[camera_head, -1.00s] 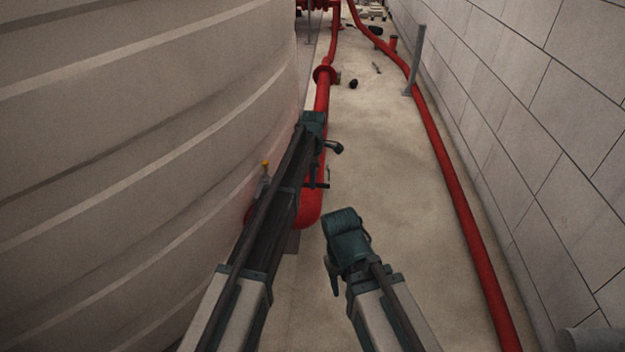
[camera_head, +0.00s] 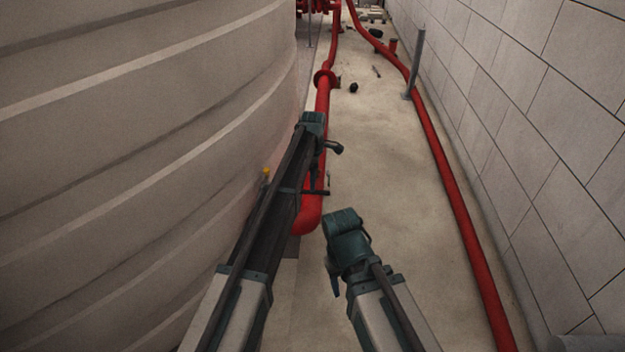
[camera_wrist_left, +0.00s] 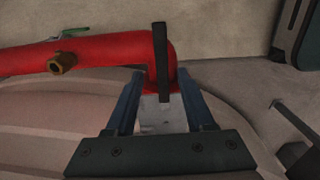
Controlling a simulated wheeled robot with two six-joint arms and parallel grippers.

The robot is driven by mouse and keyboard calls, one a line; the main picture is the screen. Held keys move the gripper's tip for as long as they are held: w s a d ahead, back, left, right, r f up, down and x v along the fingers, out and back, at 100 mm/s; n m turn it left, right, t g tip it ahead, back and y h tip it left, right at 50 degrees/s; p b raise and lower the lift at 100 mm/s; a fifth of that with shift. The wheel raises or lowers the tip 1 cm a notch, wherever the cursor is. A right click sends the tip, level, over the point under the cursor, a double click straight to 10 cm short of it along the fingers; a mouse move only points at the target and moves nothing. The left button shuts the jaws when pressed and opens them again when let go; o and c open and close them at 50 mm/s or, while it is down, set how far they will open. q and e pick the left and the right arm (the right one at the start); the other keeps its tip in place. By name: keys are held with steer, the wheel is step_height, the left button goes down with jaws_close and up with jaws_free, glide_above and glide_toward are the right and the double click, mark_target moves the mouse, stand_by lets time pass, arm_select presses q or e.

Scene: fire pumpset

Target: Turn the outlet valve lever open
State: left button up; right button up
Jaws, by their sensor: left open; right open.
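A dark, straight lever (camera_wrist_left: 161,48) stands across the end of the red pipe (camera_wrist_left: 100,52) in the left wrist view. In the head view the lever (camera_head: 317,192) shows as a short dark bar beside my left arm. My left gripper (camera_wrist_left: 160,74) is open; the lever lies between its two blue fingers in the picture. I cannot tell whether they touch it. The valve body under the lever is hard to make out. My right gripper (camera_head: 334,284) is open and lower in the head view, apart from the lever.
A large ribbed tank (camera_head: 140,150) fills the left side. A second red pipe (camera_head: 450,190) runs along the block wall (camera_head: 540,150) on the right. A brass fitting (camera_wrist_left: 62,64) sits on the near pipe. The concrete floor (camera_head: 400,200) between the pipes is clear nearby.

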step_height(320, 180, up, 11)
steer(key=p, duration=1)
steer(key=shift+a, duration=0.1)
